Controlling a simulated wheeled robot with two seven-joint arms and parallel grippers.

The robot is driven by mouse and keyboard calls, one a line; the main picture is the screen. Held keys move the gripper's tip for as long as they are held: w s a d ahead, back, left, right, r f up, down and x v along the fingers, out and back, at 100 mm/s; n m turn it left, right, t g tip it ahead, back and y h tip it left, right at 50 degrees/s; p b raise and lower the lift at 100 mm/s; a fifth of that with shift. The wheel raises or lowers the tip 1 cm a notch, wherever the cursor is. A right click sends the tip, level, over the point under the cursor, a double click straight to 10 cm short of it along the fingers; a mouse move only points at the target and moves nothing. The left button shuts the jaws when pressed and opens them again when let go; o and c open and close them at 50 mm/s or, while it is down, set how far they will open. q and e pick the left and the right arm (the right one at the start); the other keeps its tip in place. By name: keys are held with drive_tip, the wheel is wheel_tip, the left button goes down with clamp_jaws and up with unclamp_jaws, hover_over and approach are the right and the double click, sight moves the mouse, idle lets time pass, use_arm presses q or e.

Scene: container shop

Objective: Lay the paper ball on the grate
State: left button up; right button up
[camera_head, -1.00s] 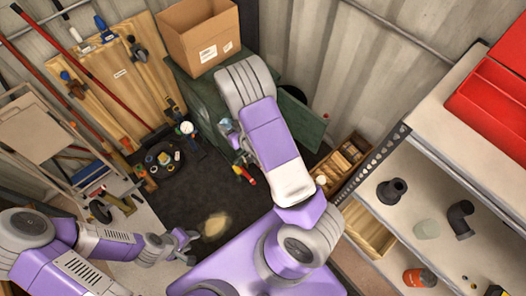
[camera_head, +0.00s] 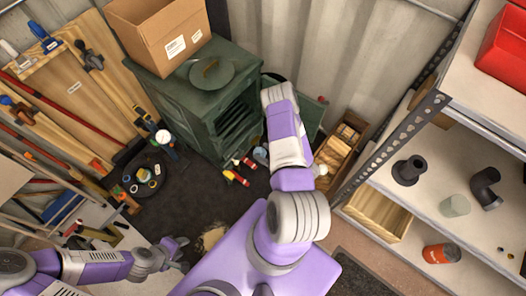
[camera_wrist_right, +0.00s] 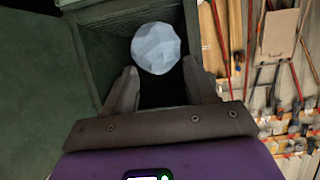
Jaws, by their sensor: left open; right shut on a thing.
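The paper ball (camera_wrist_right: 156,48) is a pale blue-grey, faceted lump in the right wrist view. My right gripper (camera_wrist_right: 161,72) is shut on it, with one finger on each side. The ball is in front of a dark, green-walled opening (camera_wrist_right: 95,45). The green stove (camera_head: 178,100) stands at upper middle in the head view, with dark slats (camera_head: 238,120) on its front and an open door (camera_head: 308,108). I cannot make out the grate for sure. In the head view, my right arm hides its gripper and the ball. My left gripper (camera_head: 181,254) is open and empty, low over the floor.
A cardboard box (camera_head: 150,35) sits behind the stove's round top plate (camera_head: 211,71). Small tools (camera_head: 236,176) lie on the dark mat before the stove. A wooden crate (camera_head: 340,150) and a metal shelf (camera_head: 465,225) stand to the right. Tools line the left wall.

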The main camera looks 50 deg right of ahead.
drive_tip(key=r+b+x, duration=0.1)
drive_tip(key=b+x, duration=0.2)
drive_tip(key=x, duration=0.5)
drive_tip(key=w+r+b+x, duration=0.1)
drive_tip(key=r+b+x, duration=0.1)
drive_tip(key=x, duration=0.6)
drive_tip(key=w+r+b+x, duration=0.1)
drive_tip(key=r+b+x, duration=0.1)
drive_tip(key=x, duration=0.7)
drive_tip(key=shift+w+r+b, duration=0.15)
drive_tip(key=shift+w+b, duration=0.05)
drive_tip(key=shift+b, duration=0.7)
drive_tip(key=shift+f+b, duration=0.85)
drive_tip(key=shift+f, duration=0.2)
drive_tip(key=o, duration=1.1)
drive_tip(key=shift+s, duration=0.1)
